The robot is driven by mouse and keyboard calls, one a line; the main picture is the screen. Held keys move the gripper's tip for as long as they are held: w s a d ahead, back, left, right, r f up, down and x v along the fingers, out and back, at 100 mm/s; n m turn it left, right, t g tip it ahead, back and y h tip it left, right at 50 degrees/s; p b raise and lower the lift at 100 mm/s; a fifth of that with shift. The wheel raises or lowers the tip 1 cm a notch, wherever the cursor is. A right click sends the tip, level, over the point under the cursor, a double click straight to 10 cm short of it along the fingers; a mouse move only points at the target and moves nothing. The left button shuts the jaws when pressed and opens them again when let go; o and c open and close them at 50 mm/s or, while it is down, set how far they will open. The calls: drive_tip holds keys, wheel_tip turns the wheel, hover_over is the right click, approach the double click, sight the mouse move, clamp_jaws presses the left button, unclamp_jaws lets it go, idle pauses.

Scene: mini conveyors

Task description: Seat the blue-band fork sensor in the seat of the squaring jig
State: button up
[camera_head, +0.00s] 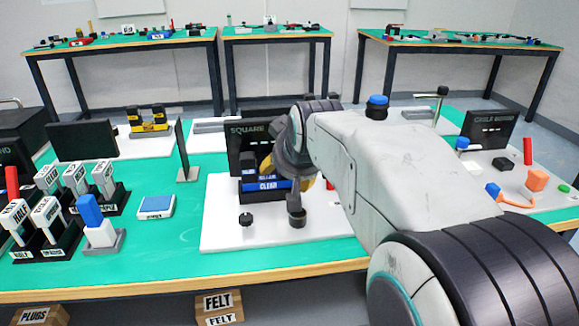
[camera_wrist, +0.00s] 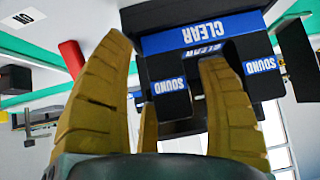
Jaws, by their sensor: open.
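The black fork sensor with blue bands shows in the wrist view (camera_wrist: 195,38), upside down in the picture, marked CLEAR and SOUND. In the head view its blue CLEAR band (camera_head: 266,185) shows low in front of the black SQUARE sign (camera_head: 240,134). The white board (camera_head: 225,238) of that station lies under it. My gripper (camera_head: 287,177) is open at the sensor, its yellow-brown fingers (camera_wrist: 165,60) spread before the blue-labelled parts. I cannot tell whether they touch. The jig's seat is not clearly visible; my arm and gripper hide part of this station.
Two small dark posts (camera_head: 246,219) (camera_head: 296,212) stand on the board's front. A dark upright panel (camera_head: 182,150) stands to the left. Racks of labelled blocks (camera_head: 62,240) and a blue-white pad (camera_head: 156,207) are further left. Green table is clear around the pad.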

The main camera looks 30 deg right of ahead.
drive_tip(key=shift+s, duration=0.1)
drive_tip(key=v, duration=1.2)
drive_tip(key=shift+r, duration=0.1)
